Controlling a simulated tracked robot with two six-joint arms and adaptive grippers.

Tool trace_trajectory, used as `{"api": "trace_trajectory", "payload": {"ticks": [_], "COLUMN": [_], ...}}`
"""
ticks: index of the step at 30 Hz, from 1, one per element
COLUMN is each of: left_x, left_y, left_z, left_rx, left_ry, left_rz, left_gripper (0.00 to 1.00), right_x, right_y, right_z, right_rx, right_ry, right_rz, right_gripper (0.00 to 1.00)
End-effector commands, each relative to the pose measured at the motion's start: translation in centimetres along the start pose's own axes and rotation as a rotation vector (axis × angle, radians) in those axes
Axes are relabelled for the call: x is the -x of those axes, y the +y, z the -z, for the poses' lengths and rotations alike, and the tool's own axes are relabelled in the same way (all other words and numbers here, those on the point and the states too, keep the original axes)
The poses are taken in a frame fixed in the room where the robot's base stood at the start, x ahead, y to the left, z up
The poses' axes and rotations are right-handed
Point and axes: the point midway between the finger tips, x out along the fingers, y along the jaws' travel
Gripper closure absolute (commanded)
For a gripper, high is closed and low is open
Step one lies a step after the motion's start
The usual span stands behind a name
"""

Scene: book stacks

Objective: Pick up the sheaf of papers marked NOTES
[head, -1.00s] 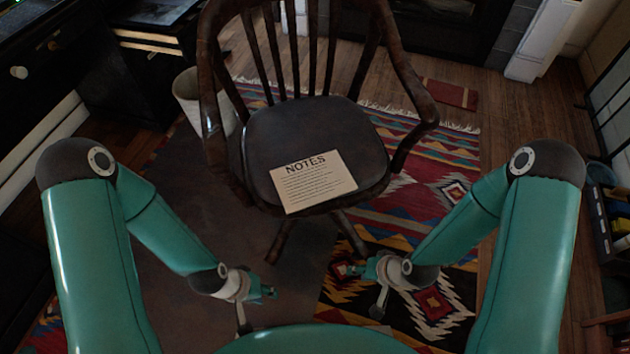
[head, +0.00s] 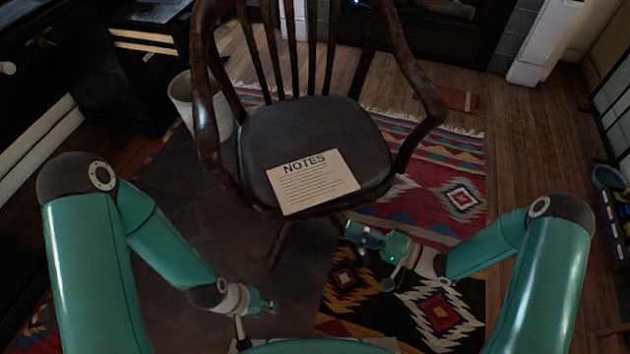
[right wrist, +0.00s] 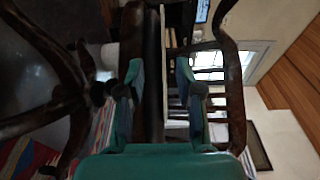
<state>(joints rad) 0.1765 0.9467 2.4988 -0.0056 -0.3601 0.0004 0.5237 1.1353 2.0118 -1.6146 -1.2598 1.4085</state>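The cream sheaf of papers marked NOTES (head: 318,186) lies flat on the dark seat of a wooden chair (head: 262,134), near the front edge. My right gripper (head: 358,236) is below and to the right of the sheaf in the head view, close to the seat's front and empty. In the right wrist view its two fingers (right wrist: 160,95) are apart, with the seat edge seen between them, turned on its side. My left gripper (head: 268,304) hangs low in front of the chair, apart from the sheaf; its finger opening is too small to judge.
The chair's curved armrests (head: 425,95) rise on both sides of the seat, with a spindle back behind. A patterned rug (head: 455,195) lies under and right of the chair. A pale bin (head: 185,98) stands behind left. The seat around the sheaf is clear.

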Motion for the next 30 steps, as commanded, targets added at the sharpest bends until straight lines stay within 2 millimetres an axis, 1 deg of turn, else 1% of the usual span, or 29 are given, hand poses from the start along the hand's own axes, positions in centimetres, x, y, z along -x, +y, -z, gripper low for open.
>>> {"api": "trace_trajectory", "payload": {"ticks": [1, 3, 6, 9, 12, 18, 27, 30], "left_x": [-0.3, -0.4, -0.7, -0.8, -0.9, -1.1, -2.0, -2.1], "left_y": [-0.1, -0.2, -0.2, -0.3, -0.3, -0.4, -0.7, -0.8], "left_z": [0.0, 0.0, 0.0, 0.0, 0.0, 0.0, 0.0, 0.0], "left_rx": [0.000, 0.000, 0.000, 0.000, 0.000, 0.000, 0.000, 0.000], "left_ry": [0.000, 0.000, 0.000, 0.000, 0.000, 0.000, 0.000, 0.000], "left_rz": [0.000, 0.000, 0.000, 0.000, 0.000, 0.000, 0.000, 0.000], "left_gripper": [0.65, 0.65, 0.65, 0.65, 0.65, 0.65, 0.65, 0.65], "right_x": [-1.3, -2.9, -5.0, -6.6, -7.6, -8.7, -12.6, -13.2], "right_y": [0.1, 0.1, 0.1, 0.1, 0.1, 0.0, -0.3, -0.3], "right_z": [-0.1, -0.2, -0.1, 0.0, 0.0, 0.0, 0.0, 0.0], "right_rx": [0.002, 0.003, 0.002, 0.004, 0.003, 0.003, 0.003, 0.003], "right_ry": [-0.007, -0.007, -0.006, -0.003, -0.001, 0.000, -0.001, 0.001], "right_rz": [0.001, 0.000, -0.001, -0.001, -0.002, -0.002, -0.003, -0.003], "right_gripper": [0.65, 0.65, 0.65, 0.65, 0.65, 0.65, 0.65, 0.65]}}
